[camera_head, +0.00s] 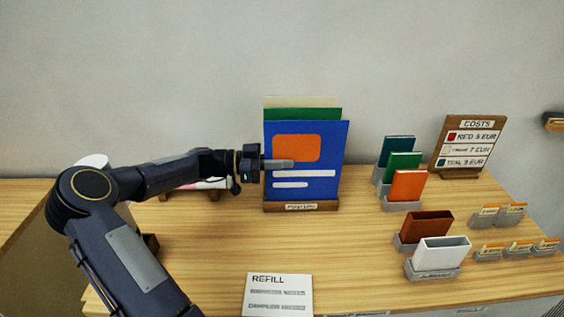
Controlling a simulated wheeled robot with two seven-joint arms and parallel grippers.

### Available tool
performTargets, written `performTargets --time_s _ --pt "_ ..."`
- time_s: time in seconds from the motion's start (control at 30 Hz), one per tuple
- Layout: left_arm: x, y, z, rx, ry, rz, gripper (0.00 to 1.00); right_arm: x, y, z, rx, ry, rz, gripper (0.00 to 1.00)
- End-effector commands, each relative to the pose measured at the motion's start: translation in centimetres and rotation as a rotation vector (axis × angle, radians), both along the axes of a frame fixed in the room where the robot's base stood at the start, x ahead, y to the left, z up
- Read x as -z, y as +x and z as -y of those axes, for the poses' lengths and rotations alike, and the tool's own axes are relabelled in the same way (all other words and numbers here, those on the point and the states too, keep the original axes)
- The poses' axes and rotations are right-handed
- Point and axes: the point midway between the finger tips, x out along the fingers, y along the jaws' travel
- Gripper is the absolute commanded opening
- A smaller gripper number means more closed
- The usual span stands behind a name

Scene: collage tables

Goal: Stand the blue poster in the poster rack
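The blue poster (333,150), with an orange block and white bars, stands nearly upright in the wooden poster rack (330,206). It is in front of a green poster (320,114) and a cream one (300,101). My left gripper (279,163) reaches in from the left at the poster's left edge, with a grey finger across its front. The other finger is hidden, so I cannot tell whether the gripper is open or shut on the poster. The poster's lower edge is hidden behind the rack's front lip. My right gripper is out of view.
To the right stand holders with teal (397,150), green (404,164) and orange (408,186) cards, plus brown (426,227) and white (441,253) boxes. A costs sign (468,145) stands behind. A refill card (278,294) lies in front. Table between rack and holders is clear.

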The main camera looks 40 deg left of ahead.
Motion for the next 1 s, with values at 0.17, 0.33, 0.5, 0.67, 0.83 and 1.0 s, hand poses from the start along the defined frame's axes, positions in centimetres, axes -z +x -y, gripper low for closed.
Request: performTargets --time_s 0.17,0.33,0.5,0.67,0.83,1.0 --pt "0.0 0.0 0.0 0.000 0.000 0.000 0.00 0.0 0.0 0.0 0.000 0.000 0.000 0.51" --pt "-0.1 0.0 0.0 0.000 0.000 0.000 0.08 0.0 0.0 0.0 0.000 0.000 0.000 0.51" --pt "0.0 0.0 0.0 0.000 0.000 0.000 0.29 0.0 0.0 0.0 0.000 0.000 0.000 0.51" --pt "0.0 0.0 0.0 0.000 0.000 0.000 0.29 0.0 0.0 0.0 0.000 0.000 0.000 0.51" --pt "-0.3 0.0 0.0 0.000 0.000 0.000 0.29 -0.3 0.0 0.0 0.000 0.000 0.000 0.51" --pt "-1.7 0.0 0.0 0.000 0.000 0.000 0.29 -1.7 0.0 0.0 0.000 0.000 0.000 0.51"
